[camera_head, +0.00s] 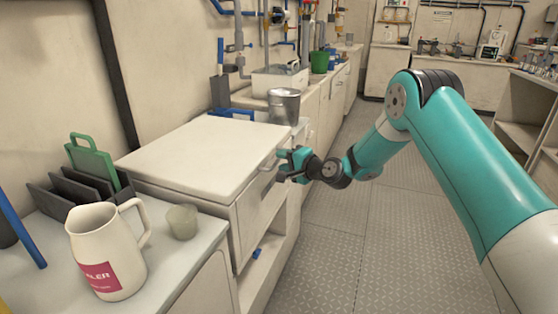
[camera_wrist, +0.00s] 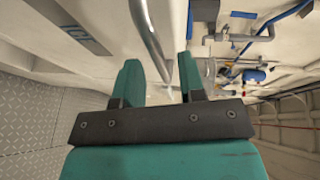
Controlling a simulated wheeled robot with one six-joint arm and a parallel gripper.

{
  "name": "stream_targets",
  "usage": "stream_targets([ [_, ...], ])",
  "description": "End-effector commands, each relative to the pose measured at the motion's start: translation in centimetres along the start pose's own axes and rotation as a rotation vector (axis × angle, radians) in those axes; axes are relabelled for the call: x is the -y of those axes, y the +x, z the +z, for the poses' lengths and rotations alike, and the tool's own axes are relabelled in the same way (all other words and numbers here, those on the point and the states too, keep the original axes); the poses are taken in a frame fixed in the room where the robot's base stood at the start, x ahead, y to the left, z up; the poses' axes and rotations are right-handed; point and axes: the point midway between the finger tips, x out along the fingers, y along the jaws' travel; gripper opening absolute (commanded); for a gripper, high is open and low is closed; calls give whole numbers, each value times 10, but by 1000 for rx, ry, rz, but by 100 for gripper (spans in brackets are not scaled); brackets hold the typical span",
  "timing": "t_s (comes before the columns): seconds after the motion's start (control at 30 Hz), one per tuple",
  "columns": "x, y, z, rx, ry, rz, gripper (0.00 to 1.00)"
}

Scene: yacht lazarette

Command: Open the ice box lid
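The ice box lid (camera_head: 205,150) is a flat pale slab in the head view, lying level and closed on its cabinet. A metal bar handle (camera_wrist: 149,38) shows in the wrist view, running down toward the gap between my fingers. My gripper (camera_head: 283,163) is at the lid's right front edge, near the handle. In the wrist view my gripper (camera_wrist: 160,82) has its two teal fingers apart, with nothing clamped. I cannot tell whether the bar's end lies between the fingertips or just beyond them.
Left of the lid, a white pitcher (camera_head: 104,252), a small cup (camera_head: 182,221) and a green board (camera_head: 92,158) in a dark rack stand on the counter. A metal pot (camera_head: 284,106) stands behind the lid. The floor aisle (camera_head: 345,235) is clear.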

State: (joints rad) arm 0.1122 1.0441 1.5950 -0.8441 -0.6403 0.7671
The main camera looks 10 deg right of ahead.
Motion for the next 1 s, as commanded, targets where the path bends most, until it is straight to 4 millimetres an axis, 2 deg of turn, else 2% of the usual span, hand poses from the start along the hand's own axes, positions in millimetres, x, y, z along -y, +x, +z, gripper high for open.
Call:
stream_targets([
  [0.1, 0, 15, 0, 1, -3, -1, 37],
  [0.2, 0, 22, 0, 2, -2, 0, 37],
  [0.53, 0, 24, 0, 0, 0, 1, 37],
  [0.7, 0, 24, 0, 0, 0, 1, 0],
  [1.0, 4, 22, -4, -4, -3, 7, 0],
])
